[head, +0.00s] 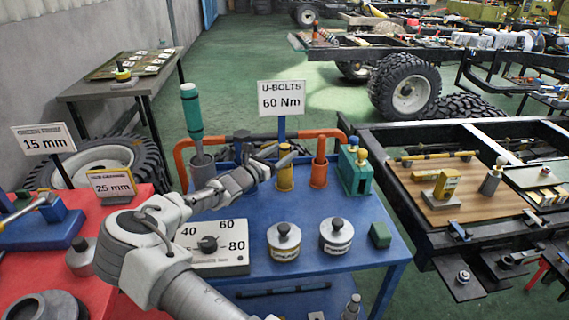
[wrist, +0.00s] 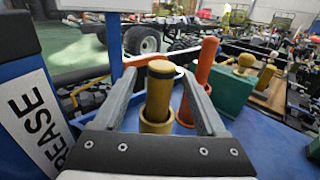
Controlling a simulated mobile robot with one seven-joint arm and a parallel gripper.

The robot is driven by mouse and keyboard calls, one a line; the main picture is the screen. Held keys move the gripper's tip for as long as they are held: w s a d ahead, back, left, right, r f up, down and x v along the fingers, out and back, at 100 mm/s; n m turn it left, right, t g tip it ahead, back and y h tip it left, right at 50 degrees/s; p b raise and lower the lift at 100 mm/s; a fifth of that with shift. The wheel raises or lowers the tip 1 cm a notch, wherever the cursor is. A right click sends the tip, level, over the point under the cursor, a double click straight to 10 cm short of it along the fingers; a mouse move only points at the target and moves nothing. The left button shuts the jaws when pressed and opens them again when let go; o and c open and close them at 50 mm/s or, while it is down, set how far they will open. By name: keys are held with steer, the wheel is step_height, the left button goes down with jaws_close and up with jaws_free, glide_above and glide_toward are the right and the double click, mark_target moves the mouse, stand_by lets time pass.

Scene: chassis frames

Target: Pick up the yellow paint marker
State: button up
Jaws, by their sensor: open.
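In the head view my gripper (head: 280,158) is at the back of the blue cart (head: 335,270), by the yellow holder (head: 285,183). The gripper partly covers the marker there.
An orange marker (head: 321,150) stands in an orange holder close right. A teal block (head: 355,176) with knobs is further right. A teal-handled tool (head: 191,112) stands left. The U-bolts sign (head: 282,98) rises behind. A blue GREASE-type box (wrist: 25,95) is close left in the wrist view.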

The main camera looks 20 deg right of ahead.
steer(key=shift+x, duration=0.8)
steer(key=shift+s, duration=0.1)
jaws_close()
